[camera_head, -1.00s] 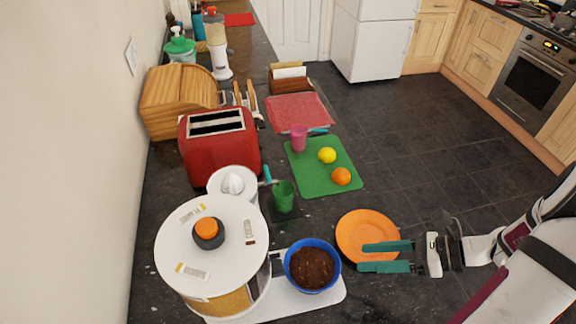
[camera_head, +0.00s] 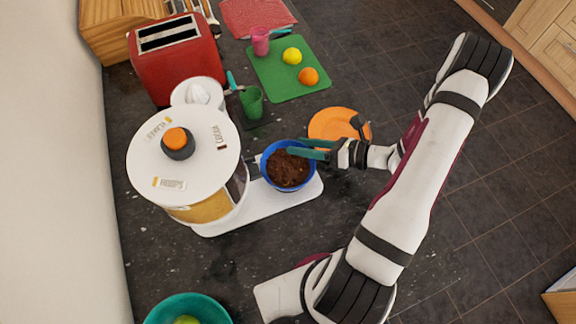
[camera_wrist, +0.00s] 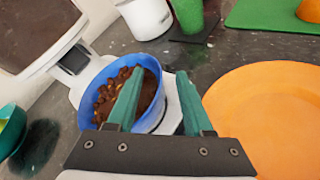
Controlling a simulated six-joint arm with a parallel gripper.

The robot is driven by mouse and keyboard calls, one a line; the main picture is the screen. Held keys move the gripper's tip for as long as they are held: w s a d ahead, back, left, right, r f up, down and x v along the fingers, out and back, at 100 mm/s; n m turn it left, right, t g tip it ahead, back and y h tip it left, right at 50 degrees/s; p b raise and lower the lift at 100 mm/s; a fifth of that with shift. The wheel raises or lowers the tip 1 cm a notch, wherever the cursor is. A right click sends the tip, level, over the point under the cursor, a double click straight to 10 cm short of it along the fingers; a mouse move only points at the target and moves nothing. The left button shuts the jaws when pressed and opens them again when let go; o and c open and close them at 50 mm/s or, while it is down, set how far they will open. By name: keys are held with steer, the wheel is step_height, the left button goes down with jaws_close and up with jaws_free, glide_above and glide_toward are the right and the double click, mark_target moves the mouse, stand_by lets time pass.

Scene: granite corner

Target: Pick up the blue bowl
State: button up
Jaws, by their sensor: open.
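The blue bowl (camera_head: 290,187) holds brown pieces and stands upright on the white base of a dispenser. In the wrist view the bowl (camera_wrist: 89,98) is left of centre. My gripper (camera_head: 295,147) is open with teal fingers at the bowl's upper right rim. In the wrist view, the left finger of my gripper (camera_wrist: 160,71) overlaps the bowl's inside and the right finger lies outside its wall. The rim appears between them. Whether either finger touches the bowl I cannot tell.
The white-lidded dispenser (camera_head: 205,140) stands close on the bowl's left. An orange plate (camera_head: 335,122) lies right of the bowl, near my gripper. A green cup (camera_head: 251,103) stands behind, and a teal bowl (camera_head: 160,312) in front. Dark counter is free in front of the base.

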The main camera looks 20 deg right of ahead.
jaws_close()
stand_by(1.4)
